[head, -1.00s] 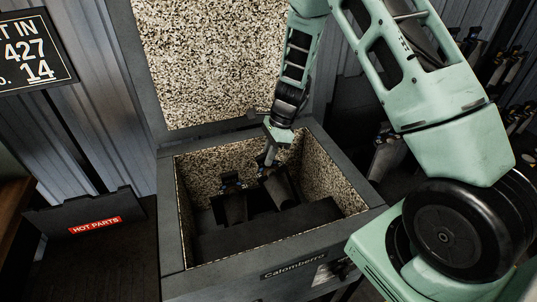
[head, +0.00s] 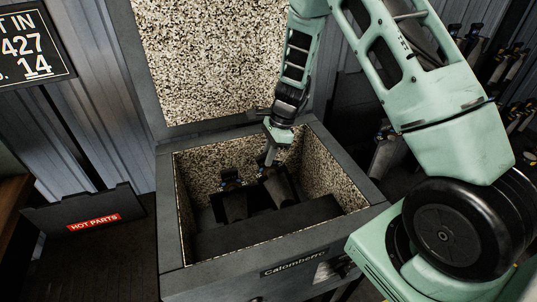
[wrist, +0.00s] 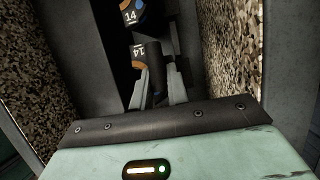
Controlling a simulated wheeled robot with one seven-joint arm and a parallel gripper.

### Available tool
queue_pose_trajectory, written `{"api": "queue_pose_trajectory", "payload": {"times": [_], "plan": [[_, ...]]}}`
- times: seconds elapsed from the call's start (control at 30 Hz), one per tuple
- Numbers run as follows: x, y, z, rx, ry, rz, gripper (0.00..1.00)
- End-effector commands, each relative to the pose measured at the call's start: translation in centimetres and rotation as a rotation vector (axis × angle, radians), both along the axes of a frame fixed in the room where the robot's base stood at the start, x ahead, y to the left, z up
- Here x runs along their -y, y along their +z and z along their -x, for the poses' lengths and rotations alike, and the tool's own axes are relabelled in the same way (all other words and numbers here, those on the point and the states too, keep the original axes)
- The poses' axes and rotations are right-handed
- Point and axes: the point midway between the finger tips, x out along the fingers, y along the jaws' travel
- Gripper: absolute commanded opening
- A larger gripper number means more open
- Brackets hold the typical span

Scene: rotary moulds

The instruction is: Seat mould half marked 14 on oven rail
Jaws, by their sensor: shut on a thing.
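Two dark mould halves are inside the open speckle-lined oven (head: 175,225). My gripper (head: 270,162) reaches down into the oven and is shut on the right-hand mould half (head: 279,190), which leans tilted beside the other mould half (head: 236,205). In the wrist view, the held half (wrist: 152,58) shows a white 14 and an orange band by my fingers (wrist: 158,90). The other half (wrist: 137,15) beyond it is also marked 14. Whether the held half touches the rail is too dark to tell.
The oven lid (head: 210,60) stands open behind. A HOT PARTS rack (head: 85,212) stands at left, below a sign (head: 35,48) reading 427 and 14. More mould pieces (head: 388,155) hang at right.

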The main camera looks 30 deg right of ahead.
Motion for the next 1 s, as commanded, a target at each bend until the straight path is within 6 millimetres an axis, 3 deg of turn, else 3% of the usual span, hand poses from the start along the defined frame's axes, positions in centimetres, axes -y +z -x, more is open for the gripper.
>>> {"api": "queue_pose_trajectory", "payload": {"times": [1.0], "plan": [[0.0, -0.9, -0.2, 0.006, 0.000, -0.001, 0.00]]}}
